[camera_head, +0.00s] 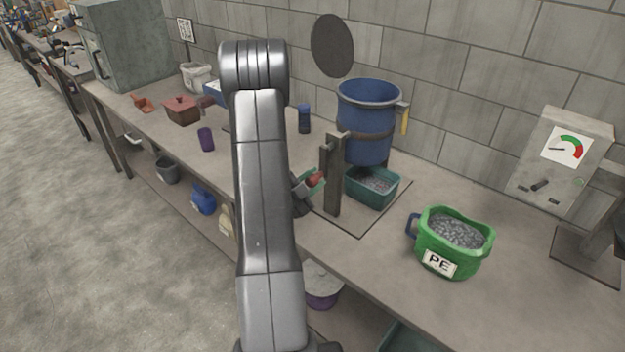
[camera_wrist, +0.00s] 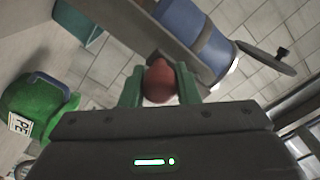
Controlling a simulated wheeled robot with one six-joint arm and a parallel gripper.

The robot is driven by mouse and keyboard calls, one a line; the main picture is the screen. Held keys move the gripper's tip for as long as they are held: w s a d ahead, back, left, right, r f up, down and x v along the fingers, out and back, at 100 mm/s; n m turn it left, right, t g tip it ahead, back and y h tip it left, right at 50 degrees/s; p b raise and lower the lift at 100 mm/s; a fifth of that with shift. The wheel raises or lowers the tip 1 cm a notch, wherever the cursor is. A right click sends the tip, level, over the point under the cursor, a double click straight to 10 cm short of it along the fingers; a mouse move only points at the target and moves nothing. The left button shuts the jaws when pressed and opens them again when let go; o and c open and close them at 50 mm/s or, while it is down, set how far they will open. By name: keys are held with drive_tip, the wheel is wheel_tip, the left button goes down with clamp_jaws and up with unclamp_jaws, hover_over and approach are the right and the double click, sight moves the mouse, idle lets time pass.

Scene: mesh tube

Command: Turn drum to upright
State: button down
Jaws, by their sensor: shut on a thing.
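The blue drum (camera_head: 366,118) sits in a stand (camera_head: 333,175) on the bench, open mouth up and roughly upright, with a dark band around it. In the wrist view the drum (camera_wrist: 197,38) shows behind the stand's post. My gripper (camera_head: 311,184) is at the front of the post, partly hidden behind my arm. In the wrist view its green fingers (camera_wrist: 160,86) are shut on a red knob (camera_wrist: 159,80). A round dark lid (camera_head: 332,46) stands up behind the drum; it also shows in the wrist view (camera_wrist: 266,58).
A blue cup (camera_head: 304,119) and purple cup (camera_head: 206,139) stand left.

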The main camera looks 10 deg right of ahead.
drive_tip(key=c, duration=1.1)
unclamp_jaws()
drive_tip(key=shift+a, duration=0.1)
drive_tip(key=b+v, duration=0.2)
drive_tip(key=v, duration=1.1)
drive_tip(key=shift+s+a+b, duration=0.2)
drive_tip(key=shift+s+b, duration=0.05)
drive_tip(key=shift+b, duration=0.15)
drive_tip(key=shift+p+x, duration=1.45)
drive_tip(key=shift+x, duration=5.4)
drive_tip(key=shift+a, duration=0.1)
